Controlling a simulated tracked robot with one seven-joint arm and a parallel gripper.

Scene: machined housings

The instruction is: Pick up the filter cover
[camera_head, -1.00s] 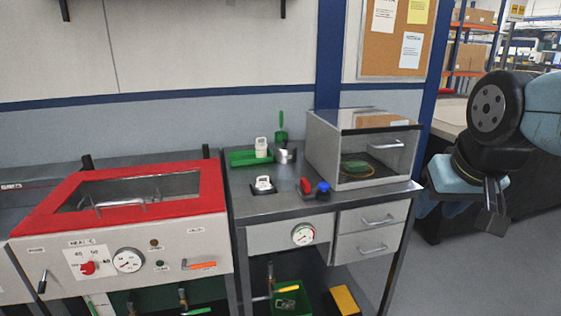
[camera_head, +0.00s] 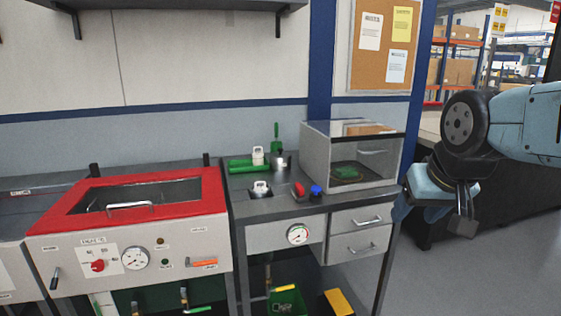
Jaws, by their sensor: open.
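I cannot tell for sure which thing is the filter cover. Candidates are small: a white-topped piece (camera_head: 260,189) on a dark base at the front of the grey bench, another white piece (camera_head: 257,156) on a green tray (camera_head: 238,165) behind it, and a round green piece (camera_head: 346,171) inside a clear-fronted case (camera_head: 318,160). My gripper (camera_head: 463,222) hangs at the right, pointing down, well apart from the bench and empty as far as I see. It is open, though its finger gap is hard to make out.
A red-framed machine (camera_head: 60,212) with a handle and gauge stands left. A red piece (camera_head: 298,190) and a blue-topped piece (camera_head: 316,192) sit near the bench's front edge. A green bin (camera_head: 287,302) and yellow item (camera_head: 341,302) lie below. Floor at right is clear.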

